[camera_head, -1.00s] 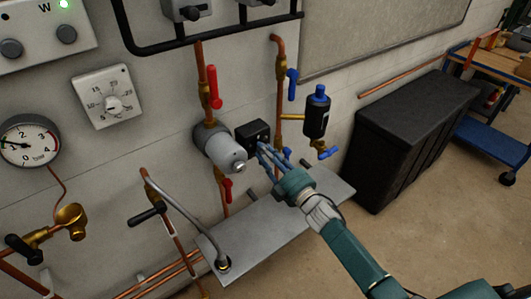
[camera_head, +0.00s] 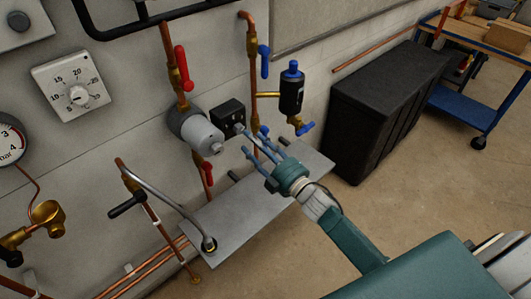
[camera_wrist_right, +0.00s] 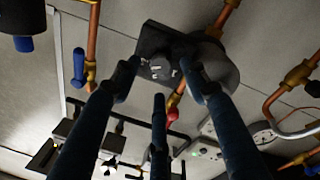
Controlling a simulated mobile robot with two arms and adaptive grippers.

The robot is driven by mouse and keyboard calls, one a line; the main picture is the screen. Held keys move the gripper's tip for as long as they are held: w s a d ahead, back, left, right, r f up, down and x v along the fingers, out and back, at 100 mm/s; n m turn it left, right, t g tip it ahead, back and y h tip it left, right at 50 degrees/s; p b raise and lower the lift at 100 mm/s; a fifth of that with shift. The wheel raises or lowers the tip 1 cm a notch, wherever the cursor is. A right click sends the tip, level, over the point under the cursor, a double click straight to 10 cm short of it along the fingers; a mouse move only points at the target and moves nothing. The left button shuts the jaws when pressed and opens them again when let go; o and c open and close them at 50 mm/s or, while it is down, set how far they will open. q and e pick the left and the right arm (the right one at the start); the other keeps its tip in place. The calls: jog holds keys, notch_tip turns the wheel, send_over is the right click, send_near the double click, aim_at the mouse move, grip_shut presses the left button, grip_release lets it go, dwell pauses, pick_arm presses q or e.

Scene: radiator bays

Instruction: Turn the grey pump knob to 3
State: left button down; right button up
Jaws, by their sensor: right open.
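The pump (camera_head: 200,133) is a grey cylinder set in the copper pipe on the wall, with a black box (camera_head: 228,110) on its right side. The small grey pump knob (camera_head: 239,128) sits on the front of that box. In the right wrist view the knob (camera_wrist_right: 160,68) faces me, with pale marks around it too small to read. My right gripper (camera_head: 258,142) is open, its blue fingers spread and pointing at the knob from the lower right. In the wrist view its fingers (camera_wrist_right: 157,78) stand around the knob's outline. I cannot tell whether they touch it.
A metal shelf (camera_head: 250,192) juts out below the pump. Red valve handles (camera_head: 181,68) are above and below the pump. A black cylinder with a blue cap (camera_head: 291,93) is right of it. A black chest (camera_head: 385,112) and blue cart (camera_head: 465,105) stand further right.

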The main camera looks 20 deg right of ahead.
jog(key=v, duration=0.6)
jog(key=shift+s, duration=0.3)
jog(key=shift+d, duration=0.1)
